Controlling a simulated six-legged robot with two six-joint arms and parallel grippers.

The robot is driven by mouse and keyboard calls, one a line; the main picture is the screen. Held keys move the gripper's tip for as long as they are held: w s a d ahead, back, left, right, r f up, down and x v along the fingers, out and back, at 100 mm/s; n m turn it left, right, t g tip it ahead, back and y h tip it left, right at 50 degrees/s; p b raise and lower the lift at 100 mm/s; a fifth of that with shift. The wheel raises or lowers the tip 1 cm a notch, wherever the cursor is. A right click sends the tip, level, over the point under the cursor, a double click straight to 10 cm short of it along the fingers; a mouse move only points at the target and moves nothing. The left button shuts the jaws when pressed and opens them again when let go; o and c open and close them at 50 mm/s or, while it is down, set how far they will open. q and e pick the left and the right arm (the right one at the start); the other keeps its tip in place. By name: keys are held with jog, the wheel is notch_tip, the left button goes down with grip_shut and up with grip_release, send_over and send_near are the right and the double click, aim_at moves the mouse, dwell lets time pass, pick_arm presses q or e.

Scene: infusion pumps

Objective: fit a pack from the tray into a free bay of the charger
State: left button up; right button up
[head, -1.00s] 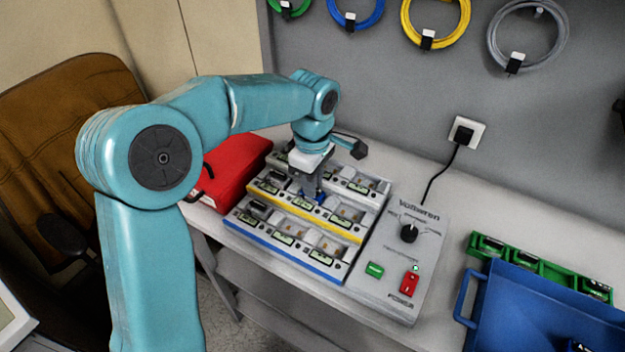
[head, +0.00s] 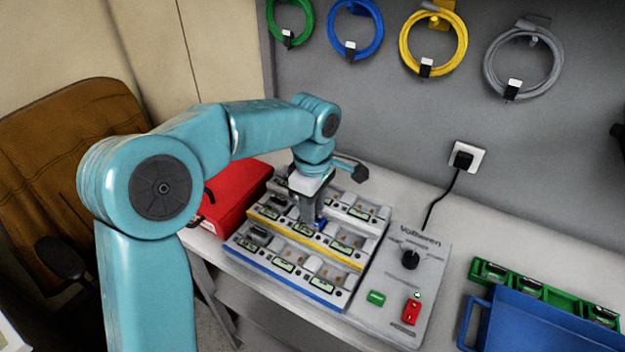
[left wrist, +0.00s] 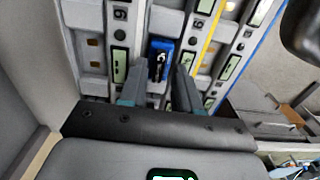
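The charger (head: 380,325) is a grey unit with stepped rows of bays edged in yellow and blue and small green displays. A blue pack (left wrist: 160,58) sits in one of its bays, upright as far as I can see; the head view shows only a bit of its blue (head: 319,224). My left gripper (head: 312,212) reaches down over this bay. In the left wrist view its two fingers (left wrist: 160,82) stand either side of the pack, with narrow gaps, so it looks open. The blue tray (head: 545,325) is at the lower right, partly cut off. My right gripper is not in view.
A green rack (head: 545,287) with dark items stands behind the tray. A red case (head: 230,198) lies left of the charger. The charger's panel has a black knob (head: 410,259) and red switch (head: 411,311). A cable rises to a wall socket (head: 467,157).

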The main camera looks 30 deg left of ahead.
pick_arm(q)
notch_tip(320, 180, up, 16)
jog(key=p, duration=0.1)
jog(key=shift+f+p, duration=0.2)
jog(key=shift+p, duration=0.2)
jog(key=shift+s, duration=0.1)
